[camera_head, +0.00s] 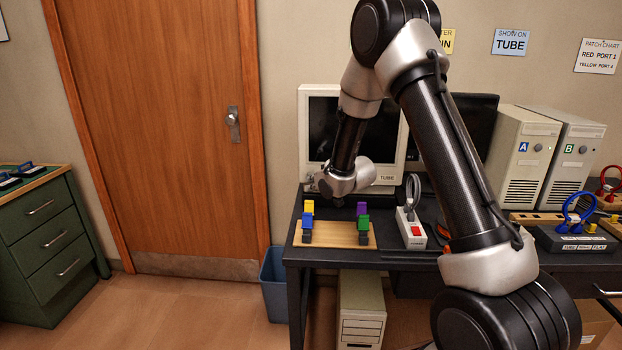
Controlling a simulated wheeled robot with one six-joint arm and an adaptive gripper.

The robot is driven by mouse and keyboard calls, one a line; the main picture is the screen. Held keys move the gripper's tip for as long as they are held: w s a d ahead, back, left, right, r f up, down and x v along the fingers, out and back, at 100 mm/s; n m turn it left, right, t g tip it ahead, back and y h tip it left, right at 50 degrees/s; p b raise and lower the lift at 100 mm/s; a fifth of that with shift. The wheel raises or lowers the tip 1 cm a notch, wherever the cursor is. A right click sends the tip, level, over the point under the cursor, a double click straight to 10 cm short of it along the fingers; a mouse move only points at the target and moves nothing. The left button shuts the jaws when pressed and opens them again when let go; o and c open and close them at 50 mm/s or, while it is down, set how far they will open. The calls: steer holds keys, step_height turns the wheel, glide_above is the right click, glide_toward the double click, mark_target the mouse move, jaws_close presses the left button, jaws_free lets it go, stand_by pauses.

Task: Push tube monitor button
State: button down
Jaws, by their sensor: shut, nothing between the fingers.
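The tube monitor (401,150) is a beige, bulky screen with a "TUBE" label at its lower right, standing at the back left of the dark desk. Its screen is dark, and my arm crosses in front of much of it. No button on it can be made out; part of its lower front is hidden by my wrist. My gripper (311,184) is small and dark in this view, shut and empty, pointing left by the monitor's lower left corner. I cannot tell whether it touches the monitor.
A wooden board (338,236) with coloured blocks lies at the desk's front left. A power strip (411,232) with a red switch is beside it. A dark flat monitor (476,115) and computer towers A (522,155) and B (572,160) stand right. A blue bin (274,285) is on the floor.

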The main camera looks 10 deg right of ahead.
steer(key=shift+w, duration=0.25)
stand_by(0.4)
steer(key=shift+s+a, duration=0.15)
steer(key=shift+s, duration=0.45)
steer(key=shift+s, duration=0.1)
steer(key=s, duration=0.1)
steer(key=s+a, duration=0.1)
steer(key=s, duration=0.3)
steer(key=shift+s+a, duration=0.25)
steer(key=shift+a, duration=0.15)
